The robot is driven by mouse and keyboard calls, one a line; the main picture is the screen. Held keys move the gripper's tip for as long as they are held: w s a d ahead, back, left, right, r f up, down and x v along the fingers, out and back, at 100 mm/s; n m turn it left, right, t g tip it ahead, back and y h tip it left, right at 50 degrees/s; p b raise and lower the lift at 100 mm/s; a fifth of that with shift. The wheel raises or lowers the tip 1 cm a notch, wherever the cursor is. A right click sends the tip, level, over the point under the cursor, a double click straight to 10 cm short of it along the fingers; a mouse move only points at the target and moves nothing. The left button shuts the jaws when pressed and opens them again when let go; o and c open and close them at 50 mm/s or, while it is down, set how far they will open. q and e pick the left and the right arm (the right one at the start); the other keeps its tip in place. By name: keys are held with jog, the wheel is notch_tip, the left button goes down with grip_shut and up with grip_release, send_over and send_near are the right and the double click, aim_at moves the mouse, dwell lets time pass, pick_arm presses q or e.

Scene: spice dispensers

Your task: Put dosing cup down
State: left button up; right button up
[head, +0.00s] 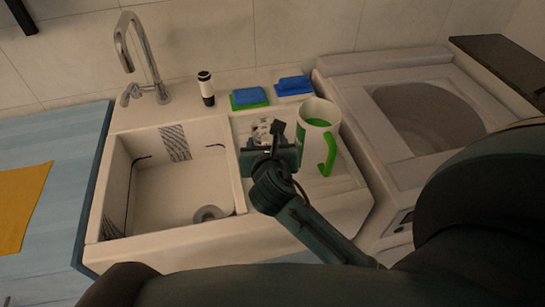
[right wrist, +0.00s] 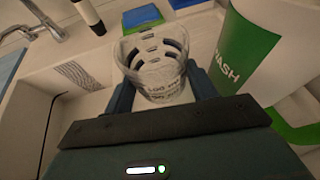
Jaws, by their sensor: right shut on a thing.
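The dosing cup is a small clear cup with dark markings. In the right wrist view the dosing cup (right wrist: 156,70) sits between the two fingers of my right gripper (right wrist: 160,92), which is shut on it. In the head view my right gripper (head: 268,143) is over the drainboard (head: 345,178), right of the sink basin, and the cup (head: 262,128) shows partly behind it. I cannot tell whether the cup touches the drainboard. My left gripper is not in view.
A white and green jug (head: 318,115) stands close on the right of my right gripper. Behind are green-and-blue sponges (head: 249,97), a blue sponge (head: 294,86) and a black-and-white bottle (head: 206,88). The sink (head: 165,185) lies left, with a tap (head: 135,60). A washing machine (head: 400,110) stands right.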

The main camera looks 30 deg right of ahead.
jog(key=shift+f+b, duration=0.45)
jog(key=shift+f, duration=2.3)
jog(key=shift+f, duration=0.15)
jog(key=o, duration=1.1)
